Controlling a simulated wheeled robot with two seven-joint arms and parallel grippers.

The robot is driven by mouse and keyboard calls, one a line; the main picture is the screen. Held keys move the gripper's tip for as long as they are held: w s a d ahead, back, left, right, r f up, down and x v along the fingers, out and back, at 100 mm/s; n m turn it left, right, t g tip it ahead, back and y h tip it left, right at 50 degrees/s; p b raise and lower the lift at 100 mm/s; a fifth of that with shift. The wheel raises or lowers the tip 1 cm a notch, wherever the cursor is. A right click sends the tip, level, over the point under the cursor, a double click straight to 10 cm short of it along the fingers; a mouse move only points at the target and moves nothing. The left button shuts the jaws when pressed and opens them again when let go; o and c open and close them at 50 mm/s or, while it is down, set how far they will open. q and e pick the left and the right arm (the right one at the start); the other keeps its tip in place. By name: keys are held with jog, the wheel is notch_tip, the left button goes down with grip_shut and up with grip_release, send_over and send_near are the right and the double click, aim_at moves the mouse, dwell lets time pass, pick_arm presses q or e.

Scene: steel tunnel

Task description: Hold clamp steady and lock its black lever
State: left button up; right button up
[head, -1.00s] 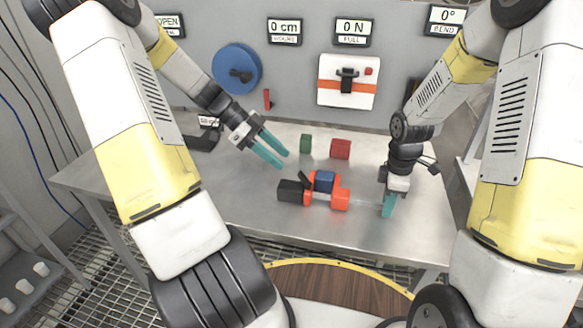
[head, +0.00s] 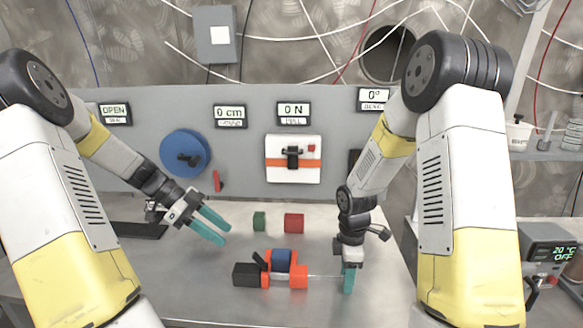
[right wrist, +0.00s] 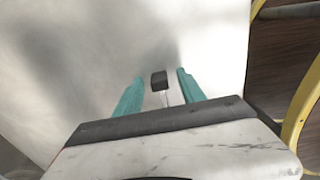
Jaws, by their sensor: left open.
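The clamp (head: 299,270) is orange and lies on the steel table, with a blue block (head: 281,257) in its middle and a black block (head: 245,274) at its left end. A short slanted black lever (head: 260,261) rises beside the blue block. A thin pale rod (head: 326,276) runs from the clamp's right side toward my right gripper (head: 348,289). That gripper points down at the table. The right wrist view shows its teal fingers apart, with a small black knob (right wrist: 159,80) on a thin stem showing in the gap. My left gripper (head: 225,236) is open and empty, above and left of the clamp.
A green block (head: 259,221) and a red block (head: 294,223) stand behind the clamp. The back panel (head: 245,160) carries a blue wheel (head: 185,154), a white plate with an orange stripe (head: 292,170) and several displays. The table behind the clamp is mostly clear.

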notch_tip(320, 180, up, 17)
jog(key=s+d+m+t, duration=0.1)
jog(key=s+m, duration=0.1)
jog(key=m, duration=0.1)
pick_arm(q)
jog(key=s+d+r+n+t+y, duration=0.3)
jog(key=s+d+r+n, duration=0.1)
jog(key=s+r+n, duration=0.3)
jog(key=s+d+r+n+t+y, duration=0.3)
jog(key=s+d+r+n+y, duration=0.1)
jog(key=s+r+n, duration=0.4)
jog(key=shift+s+d+n, duration=0.3)
jog(key=shift+s+n, duration=0.8)
pick_arm(e)
jog(key=s+d+r+m+t+y, duration=0.2)
jog(key=s+r+m+t, duration=0.3)
jog(key=s+r+m, duration=0.6)
jog(key=s+m, duration=0.3)
jog(key=s, duration=0.1)
jog(key=shift+r, duration=0.25)
